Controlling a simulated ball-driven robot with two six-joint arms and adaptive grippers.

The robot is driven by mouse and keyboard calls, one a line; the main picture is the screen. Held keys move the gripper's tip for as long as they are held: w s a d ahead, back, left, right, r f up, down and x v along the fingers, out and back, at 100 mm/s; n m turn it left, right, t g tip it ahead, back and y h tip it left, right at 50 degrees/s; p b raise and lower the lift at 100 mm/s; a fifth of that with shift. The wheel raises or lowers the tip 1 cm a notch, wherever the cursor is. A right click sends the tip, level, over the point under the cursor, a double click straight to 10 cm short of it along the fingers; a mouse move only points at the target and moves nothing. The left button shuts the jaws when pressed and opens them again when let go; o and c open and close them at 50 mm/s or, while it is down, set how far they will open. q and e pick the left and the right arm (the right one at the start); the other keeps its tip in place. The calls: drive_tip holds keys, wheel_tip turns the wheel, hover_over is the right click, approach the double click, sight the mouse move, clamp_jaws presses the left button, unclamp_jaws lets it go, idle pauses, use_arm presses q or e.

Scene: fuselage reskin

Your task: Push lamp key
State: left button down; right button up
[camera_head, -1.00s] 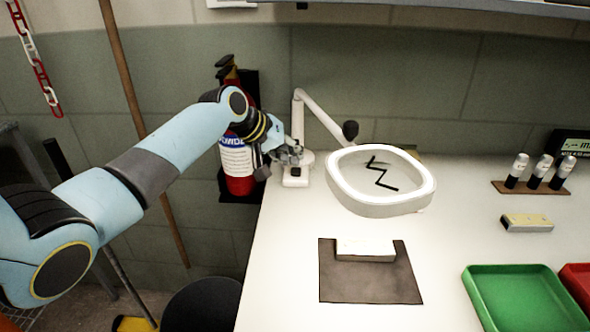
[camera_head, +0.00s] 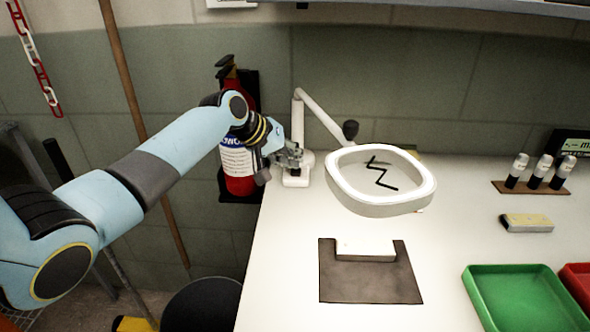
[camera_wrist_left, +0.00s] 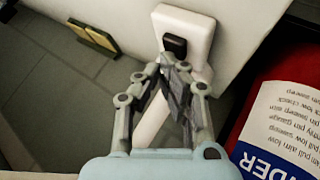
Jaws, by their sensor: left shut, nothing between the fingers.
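The magnifier lamp stands at the back left of the white bench, with a white ring head (camera_head: 380,205) on a jointed arm. Its white base (camera_head: 296,180) is at the bench's left edge, and it also shows in the left wrist view (camera_wrist_left: 196,24). The dark lamp key (camera_wrist_left: 175,45) sits on that base. My left gripper (camera_head: 292,158) is shut and empty over the base. In the left wrist view its fingertips (camera_wrist_left: 172,62) are right at the near end of the key; I cannot tell whether they touch. My right gripper is not in view.
A red fire extinguisher (camera_head: 238,165) stands close beside my left wrist. A grey mat (camera_head: 370,285) with a white block (camera_head: 365,249) lies in front of the lamp head. A green tray (camera_head: 525,300) is at the right. Bench surface between them is clear.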

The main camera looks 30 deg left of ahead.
use_arm(q)
drive_tip(key=shift+f, duration=0.25)
idle(0.5)
drive_tip(key=shift+r, duration=0.1)
drive_tip(key=shift+r+p, duration=0.55)
drive_tip(key=shift+p, duration=0.15)
wheel_tip(320, 180, up, 6)
drive_tip(key=p, duration=0.6)
drive_tip(key=shift+s, duration=0.1)
